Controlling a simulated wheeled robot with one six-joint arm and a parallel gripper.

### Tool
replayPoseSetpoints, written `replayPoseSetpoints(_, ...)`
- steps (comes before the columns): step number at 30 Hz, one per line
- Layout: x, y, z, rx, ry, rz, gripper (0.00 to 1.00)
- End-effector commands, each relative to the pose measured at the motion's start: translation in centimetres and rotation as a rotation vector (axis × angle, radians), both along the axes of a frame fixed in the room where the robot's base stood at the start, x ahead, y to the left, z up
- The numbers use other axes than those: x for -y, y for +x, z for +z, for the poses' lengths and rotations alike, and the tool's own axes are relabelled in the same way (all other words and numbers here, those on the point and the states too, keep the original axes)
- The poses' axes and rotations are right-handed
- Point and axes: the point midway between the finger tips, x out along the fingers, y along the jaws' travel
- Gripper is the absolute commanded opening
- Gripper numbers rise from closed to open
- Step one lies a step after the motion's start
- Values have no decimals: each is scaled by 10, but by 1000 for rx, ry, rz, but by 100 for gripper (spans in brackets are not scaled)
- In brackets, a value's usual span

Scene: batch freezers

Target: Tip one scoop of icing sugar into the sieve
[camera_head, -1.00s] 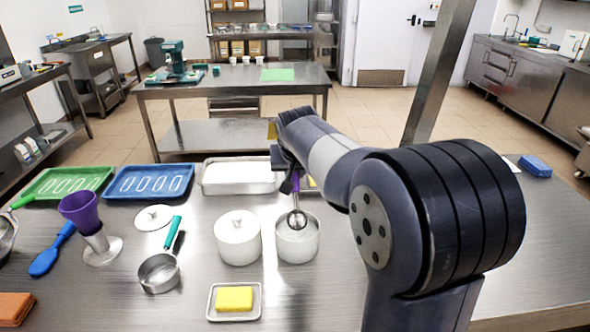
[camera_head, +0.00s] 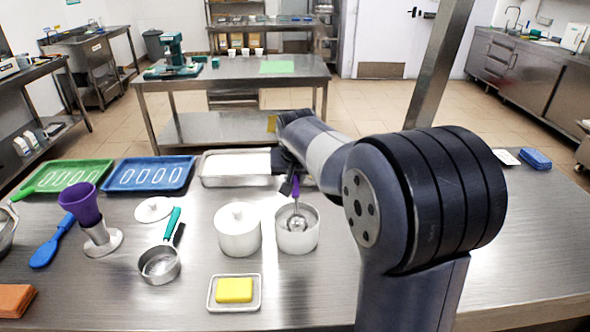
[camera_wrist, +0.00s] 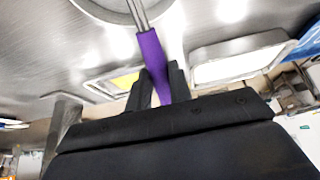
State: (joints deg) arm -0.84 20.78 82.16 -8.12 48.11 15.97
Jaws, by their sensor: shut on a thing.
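My gripper (camera_head: 288,172) is shut on the purple handle of the scoop (camera_head: 298,222). The handle also shows between the fingers in the wrist view (camera_wrist: 150,50). The scoop's metal end is down at the mouth of the open white pot (camera_head: 297,243); how far it reaches into the contents is unclear. A round steel vessel with a teal handle (camera_head: 160,263), seemingly the sieve, rests on the table left of the pots. A second steel bowl (camera_head: 4,236) is cut off at the left edge beside a green handle.
A lidded white pot (camera_head: 238,236) stands just left of the open one. A yellow block lies on a small dish (camera_head: 250,306) in front. A purple cup on a stand (camera_head: 101,236), a blue spatula (camera_head: 44,252), a loose lid (camera_head: 153,209) and trays (camera_head: 150,189) crowd the left side.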

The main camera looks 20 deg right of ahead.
Motion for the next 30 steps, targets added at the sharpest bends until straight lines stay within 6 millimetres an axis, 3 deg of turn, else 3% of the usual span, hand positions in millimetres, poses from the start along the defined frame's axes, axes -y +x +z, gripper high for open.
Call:
replayPoseSetpoints(21,1,5,48,-14,3,0,0)
replayPoseSetpoints(30,2,9,48,-71,14,-1,0)
